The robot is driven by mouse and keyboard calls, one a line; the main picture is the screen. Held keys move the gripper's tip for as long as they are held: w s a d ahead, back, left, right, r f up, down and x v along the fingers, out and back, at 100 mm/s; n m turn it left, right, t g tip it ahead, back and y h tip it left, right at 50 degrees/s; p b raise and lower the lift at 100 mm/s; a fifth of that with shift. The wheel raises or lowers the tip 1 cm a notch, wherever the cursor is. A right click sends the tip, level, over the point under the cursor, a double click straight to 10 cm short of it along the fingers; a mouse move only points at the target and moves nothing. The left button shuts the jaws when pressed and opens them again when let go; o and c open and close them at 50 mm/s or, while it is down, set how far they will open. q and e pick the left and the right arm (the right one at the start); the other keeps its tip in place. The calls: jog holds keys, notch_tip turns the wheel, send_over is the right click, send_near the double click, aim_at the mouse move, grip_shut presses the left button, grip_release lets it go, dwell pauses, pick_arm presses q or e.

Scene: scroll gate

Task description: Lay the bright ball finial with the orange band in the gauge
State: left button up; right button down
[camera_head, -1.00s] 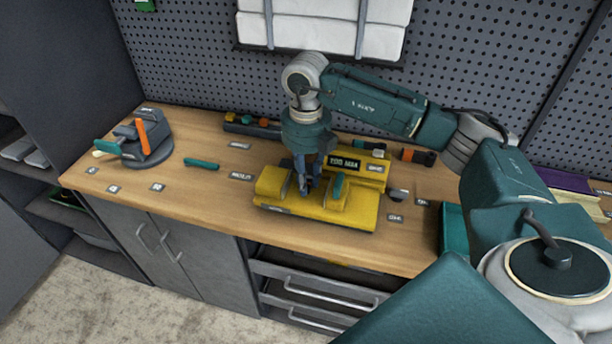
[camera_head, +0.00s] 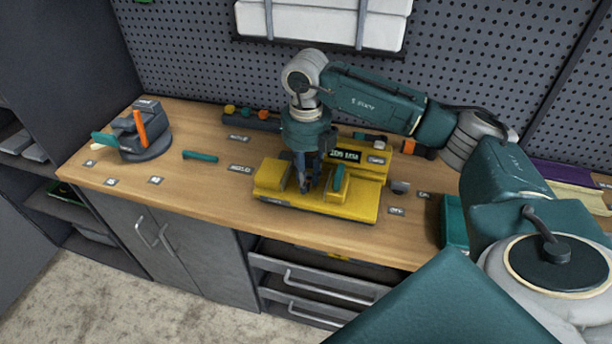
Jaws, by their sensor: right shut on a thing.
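The yellow gauge (camera_head: 330,207) stands on the middle of the bench, with a raised block at its left and a teal lever (camera_head: 339,179) near its middle. A yellow box with a dark display stands behind it. My right gripper (camera_head: 309,186) points straight down at the gauge, between the left block and the lever. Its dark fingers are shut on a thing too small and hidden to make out. I cannot tell whether that thing touches the gauge. I cannot pick out the bright ball finial with the orange band. My left gripper is not in view.
A dark rack (camera_head: 262,123) with several coloured knobs lies at the back. A grey fixture with an orange lever (camera_head: 140,126) stands at the left end. A teal bar (camera_head: 200,156) lies between. A teal tray (camera_head: 453,222) is at the right.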

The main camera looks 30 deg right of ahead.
jog(key=shift+f, duration=0.15)
jog(key=c, duration=1.4)
grip_release()
notch_tip(320, 180, up, 12)
